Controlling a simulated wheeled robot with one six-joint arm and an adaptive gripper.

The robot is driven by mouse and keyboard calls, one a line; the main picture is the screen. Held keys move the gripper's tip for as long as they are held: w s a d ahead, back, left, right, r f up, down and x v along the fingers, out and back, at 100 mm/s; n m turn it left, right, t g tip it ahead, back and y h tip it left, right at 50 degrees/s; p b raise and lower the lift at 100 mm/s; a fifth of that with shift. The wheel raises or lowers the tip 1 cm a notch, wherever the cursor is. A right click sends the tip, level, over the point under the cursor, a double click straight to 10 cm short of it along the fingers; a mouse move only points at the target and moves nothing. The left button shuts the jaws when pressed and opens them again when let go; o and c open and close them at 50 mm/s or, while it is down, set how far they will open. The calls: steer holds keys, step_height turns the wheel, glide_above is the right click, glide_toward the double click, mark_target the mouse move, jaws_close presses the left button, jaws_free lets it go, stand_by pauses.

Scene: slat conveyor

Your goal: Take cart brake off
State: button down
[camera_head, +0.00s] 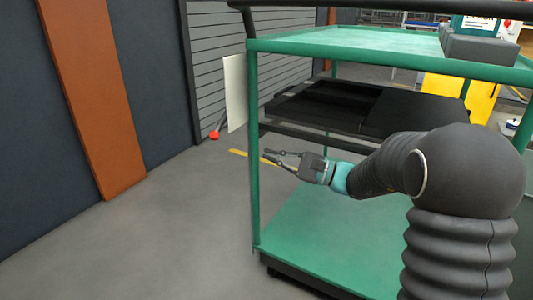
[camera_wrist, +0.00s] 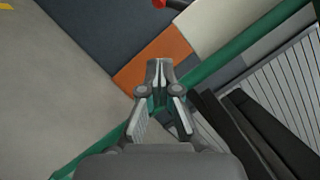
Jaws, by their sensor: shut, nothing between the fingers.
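The green-framed cart (camera_head: 330,228) stands in front of me, with a top deck, a dark middle shelf and a green bottom deck. Its green rail (camera_wrist: 240,42) crosses the wrist view diagonally. My gripper (camera_head: 267,156) is between the middle shelf and the bottom deck, near the left front post. In the wrist view my gripper (camera_wrist: 158,66) has its fingertips together with nothing between them. A red piece (camera_wrist: 158,3) shows at the wrist view's top edge. I cannot tell which part is the brake.
The pale upright panel (camera_head: 234,92) stands just left of the cart's post. A slatted shutter (camera_head: 230,60) and a dark wall with an orange strip (camera_head: 95,90) are on the left. Grey floor (camera_head: 150,235) is free there. Grey boxes (camera_head: 480,47) sit on the top deck.

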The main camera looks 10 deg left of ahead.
steer(key=s+r+x, duration=0.1)
steer(key=x, duration=0.9)
steer(key=shift+s+a+r, duration=0.35)
steer(key=shift+s, duration=0.25)
steer(key=shift+r, duration=0.1)
